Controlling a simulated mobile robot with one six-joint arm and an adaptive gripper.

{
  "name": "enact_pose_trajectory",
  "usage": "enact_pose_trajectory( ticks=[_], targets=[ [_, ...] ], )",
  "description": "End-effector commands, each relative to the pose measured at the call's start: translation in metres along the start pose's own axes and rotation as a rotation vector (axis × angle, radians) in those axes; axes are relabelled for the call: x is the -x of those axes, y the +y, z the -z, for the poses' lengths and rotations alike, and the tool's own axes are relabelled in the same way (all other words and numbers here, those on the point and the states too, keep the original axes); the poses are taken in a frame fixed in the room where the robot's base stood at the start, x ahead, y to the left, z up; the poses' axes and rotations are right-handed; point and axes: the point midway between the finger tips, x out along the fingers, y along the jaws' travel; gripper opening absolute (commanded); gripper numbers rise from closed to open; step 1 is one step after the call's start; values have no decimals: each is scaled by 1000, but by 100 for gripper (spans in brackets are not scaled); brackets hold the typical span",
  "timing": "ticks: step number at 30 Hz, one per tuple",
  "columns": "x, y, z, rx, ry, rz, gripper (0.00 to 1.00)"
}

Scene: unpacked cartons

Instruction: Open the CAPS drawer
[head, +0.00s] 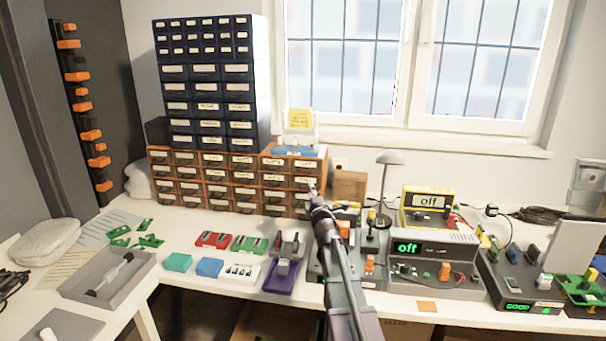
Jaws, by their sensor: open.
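A dark blue drawer cabinet (258,75) stands at the back left, with rows of small labelled drawers. A lower brown drawer cabinet (262,150) sits in front of and below it on the bench, also with rows of labelled drawers. The labels are too small to read, so I cannot tell which drawer is CAPS. No drawer visibly stands out from its row. My gripper (313,187) is open, at the end of my raised arm, in front of the brown cabinet's right end in the picture. Its gap to the drawer fronts is unclear. My arm hides part of the bench.
A white bench (190,225) holds red and green blocks (213,240), a purple tray (282,278) and a grey tray (140,268). A yellow note (300,119) stands above the brown cabinet.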

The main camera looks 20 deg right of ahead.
Motion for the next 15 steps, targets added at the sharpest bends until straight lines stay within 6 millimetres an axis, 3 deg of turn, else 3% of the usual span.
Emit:
enact_pose_trajectory(
  ticks=[15],
  targets=[
    [-82, 1, 1, 0, 1, 0, 48]
  ],
)
